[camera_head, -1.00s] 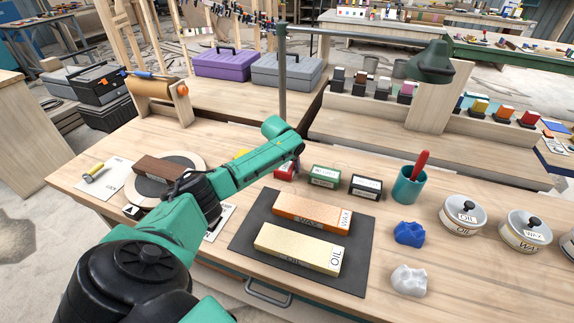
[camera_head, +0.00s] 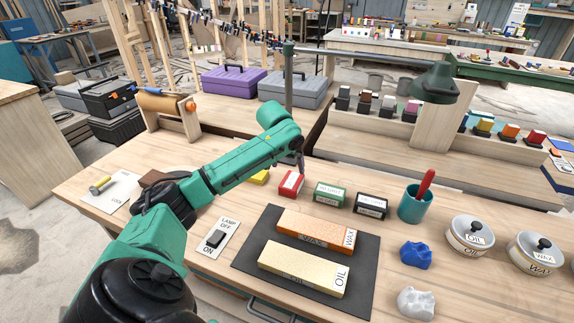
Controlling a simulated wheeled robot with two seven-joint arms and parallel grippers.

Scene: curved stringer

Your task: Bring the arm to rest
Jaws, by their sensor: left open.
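My left arm reaches in from the lower left over the bench. Its gripper (camera_head: 298,162) is mostly hidden behind the arm's far end, and only a dark part shows, above the back of the bench near the red box (camera_head: 291,184). It is open, and I see nothing held in it. My right gripper is not in view.
The bench (camera_head: 330,170) carries a lamp switch (camera_head: 216,238), orange (camera_head: 315,231) and cream (camera_head: 303,268) blocks on a dark mat (camera_head: 364,250), a teal cup (camera_head: 414,205) and two tins (camera_head: 470,235). A green lamp (camera_head: 435,82) overhangs the back. Small boxes stand near the arm.

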